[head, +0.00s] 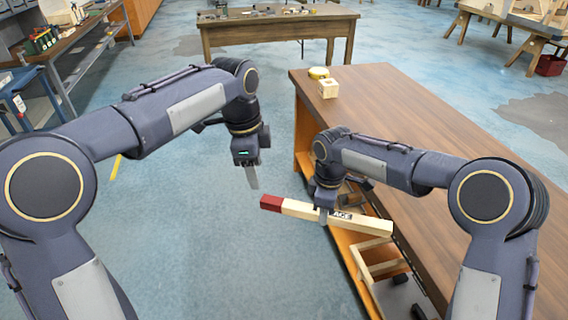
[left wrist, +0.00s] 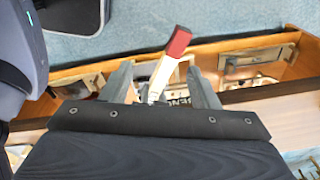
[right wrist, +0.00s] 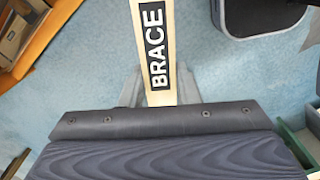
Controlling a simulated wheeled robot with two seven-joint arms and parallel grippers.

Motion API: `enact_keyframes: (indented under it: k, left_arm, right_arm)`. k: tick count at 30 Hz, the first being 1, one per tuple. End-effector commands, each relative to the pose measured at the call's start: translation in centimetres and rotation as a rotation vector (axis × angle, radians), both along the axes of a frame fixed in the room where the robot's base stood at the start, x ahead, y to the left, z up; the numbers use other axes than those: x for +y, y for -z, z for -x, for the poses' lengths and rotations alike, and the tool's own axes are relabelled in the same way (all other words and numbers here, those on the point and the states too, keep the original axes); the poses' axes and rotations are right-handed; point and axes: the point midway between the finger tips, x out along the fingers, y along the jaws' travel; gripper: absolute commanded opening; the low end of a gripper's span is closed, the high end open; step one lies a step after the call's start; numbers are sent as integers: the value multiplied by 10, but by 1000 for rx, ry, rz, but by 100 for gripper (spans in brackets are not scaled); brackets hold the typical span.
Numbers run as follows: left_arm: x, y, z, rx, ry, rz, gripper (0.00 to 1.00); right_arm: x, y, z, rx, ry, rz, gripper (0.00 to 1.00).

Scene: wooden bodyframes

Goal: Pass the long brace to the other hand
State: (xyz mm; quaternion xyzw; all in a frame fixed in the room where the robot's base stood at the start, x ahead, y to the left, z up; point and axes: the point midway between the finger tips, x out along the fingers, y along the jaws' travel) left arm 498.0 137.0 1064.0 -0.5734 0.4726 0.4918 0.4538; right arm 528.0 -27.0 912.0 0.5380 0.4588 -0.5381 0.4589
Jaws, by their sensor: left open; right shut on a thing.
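The long brace (head: 300,208) is a pale wooden bar with a red end and a black label reading BRACE. My right gripper (head: 325,214) is shut on it near the label, and it slants in the air beside the workbench. In the right wrist view the brace (right wrist: 155,50) runs up from between the fingers. My left gripper (head: 252,178) is open and empty, to the left of and above the red end. In the left wrist view the brace's red end (left wrist: 178,42) shows between the spread fingers, but the depth between them cannot be told.
Another table (head: 280,35) stands at the back. Open blue floor lies at the left.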

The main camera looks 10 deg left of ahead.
Motion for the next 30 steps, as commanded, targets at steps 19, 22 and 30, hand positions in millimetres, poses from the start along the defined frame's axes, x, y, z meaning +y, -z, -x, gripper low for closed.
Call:
enact_keyframes:
  k: [19,22,30]
  left_arm:
    - [-56,60,-51,57,359,-109,55]
    - [-57,79,-51,57,358,-109,55]
    - [-56,127,-51,55,356,-108,55]
  right_arm:
    - [0,0,0,-1,0,-1,0]
    - [0,0,0,-1,0,-1,0]
    - [0,0,0,-1,0,-1,0]
